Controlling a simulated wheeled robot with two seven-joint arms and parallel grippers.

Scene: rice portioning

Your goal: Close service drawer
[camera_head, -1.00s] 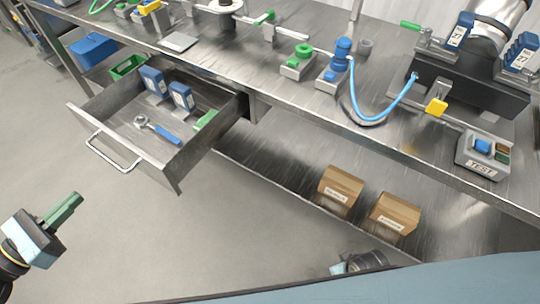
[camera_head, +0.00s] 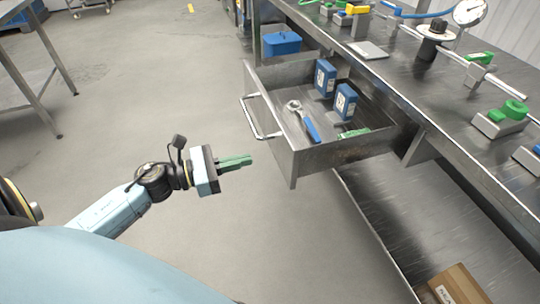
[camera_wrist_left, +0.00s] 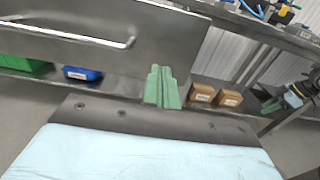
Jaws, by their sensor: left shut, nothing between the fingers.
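The metal service drawer (camera_head: 292,157) is pulled far out from under the steel bench. Its bar handle (camera_head: 258,120) is on the front panel, facing left in the head view. Inside lie a blue-handled wrench (camera_head: 306,124), two blue boxes (camera_head: 344,102) and a green item (camera_head: 354,133). My left gripper (camera_head: 250,160), with green fingers, is shut and empty, in front of the drawer and apart from it. In the left wrist view the shut fingers (camera_wrist_left: 162,88) point toward the drawer front (camera_wrist_left: 95,52), with the handle (camera_wrist_left: 70,36) to their upper left.
The steel bench top (camera_head: 400,82) carries valves, a gauge (camera_head: 469,12) and fittings. A blue bin (camera_head: 281,44) sits behind the drawer. A cardboard box (camera_head: 458,287) is on the lower shelf. The floor left of the drawer is clear; another table (camera_head: 25,72) stands far left.

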